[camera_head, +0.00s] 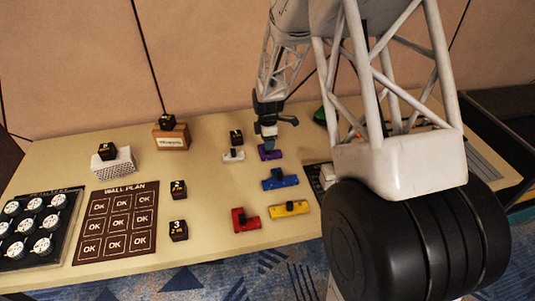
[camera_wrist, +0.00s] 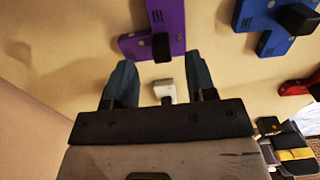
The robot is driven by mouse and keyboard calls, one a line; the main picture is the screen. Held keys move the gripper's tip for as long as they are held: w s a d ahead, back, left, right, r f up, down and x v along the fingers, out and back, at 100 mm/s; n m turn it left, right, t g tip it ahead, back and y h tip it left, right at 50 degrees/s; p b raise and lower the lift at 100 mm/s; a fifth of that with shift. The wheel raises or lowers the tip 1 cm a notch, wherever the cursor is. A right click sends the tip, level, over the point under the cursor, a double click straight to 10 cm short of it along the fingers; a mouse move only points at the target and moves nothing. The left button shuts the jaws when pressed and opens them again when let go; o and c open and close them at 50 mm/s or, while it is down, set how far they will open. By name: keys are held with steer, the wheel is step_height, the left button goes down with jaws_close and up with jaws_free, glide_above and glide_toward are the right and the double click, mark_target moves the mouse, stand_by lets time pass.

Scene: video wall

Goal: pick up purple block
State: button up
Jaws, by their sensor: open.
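The purple block (camera_head: 270,153) lies on the table toward the back, right of the white block (camera_head: 233,156). In the wrist view the purple block (camera_wrist: 168,22) is at the top centre, with a dark knob on its lower part. My gripper (camera_head: 268,137) is above and close to the purple block in the head view and partly hides it. In the wrist view my gripper (camera_wrist: 160,78) is open and its two fingers point toward the block's lower end. A small white piece (camera_wrist: 164,90) shows between the fingers. I see no clear contact with the purple block.
A blue block (camera_head: 281,179), a yellow block (camera_head: 289,209) and a red block (camera_head: 245,220) lie nearer the front. A dark cube (camera_head: 236,138) is beside the white block. A wooden sign (camera_head: 171,138) stands left. A brown plan board (camera_head: 117,220) lies further left.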

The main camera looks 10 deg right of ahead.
mark_target(265, 155)
steer(key=shift+s+f, duration=0.1)
steer(key=shift+f, duration=1.9)
jaws_close()
